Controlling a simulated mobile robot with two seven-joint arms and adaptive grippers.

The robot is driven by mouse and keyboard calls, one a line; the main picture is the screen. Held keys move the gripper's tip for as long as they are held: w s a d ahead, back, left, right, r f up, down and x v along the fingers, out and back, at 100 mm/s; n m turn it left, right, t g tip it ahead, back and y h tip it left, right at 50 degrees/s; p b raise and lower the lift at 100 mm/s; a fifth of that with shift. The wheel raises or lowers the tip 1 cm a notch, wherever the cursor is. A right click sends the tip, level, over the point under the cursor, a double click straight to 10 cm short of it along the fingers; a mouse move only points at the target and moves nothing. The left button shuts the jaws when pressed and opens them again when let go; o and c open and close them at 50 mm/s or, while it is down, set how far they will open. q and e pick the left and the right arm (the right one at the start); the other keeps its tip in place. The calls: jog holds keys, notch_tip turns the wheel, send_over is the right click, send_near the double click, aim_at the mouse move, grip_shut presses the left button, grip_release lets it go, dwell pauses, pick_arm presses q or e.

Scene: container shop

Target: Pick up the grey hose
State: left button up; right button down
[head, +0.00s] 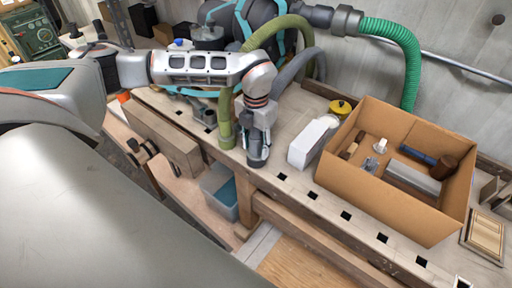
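The grey hose (293,70) arcs over the back of the workbench, to the right of an olive-green hose. Its lower part passes behind my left wrist and is hidden there. My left gripper (258,146) points down above the bench's front edge, just right of the olive hose's lower end. A dark grey piece shows at its fingertips, and I cannot tell whether it is finger or hose end. The fingers' opening is too small and covered to read. My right gripper is not in view.
The olive-green hose (226,122) hangs close to the left of my gripper. A white box (312,142) and a cardboard box (400,205) with tools stand to the right on the workbench (285,205). A yellow-lidded can (341,107) stands behind. A bright green hose (412,62) hangs at the back.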

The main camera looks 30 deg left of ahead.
pick_arm(q)
grip_shut()
jog(key=shift+r, duration=0.1)
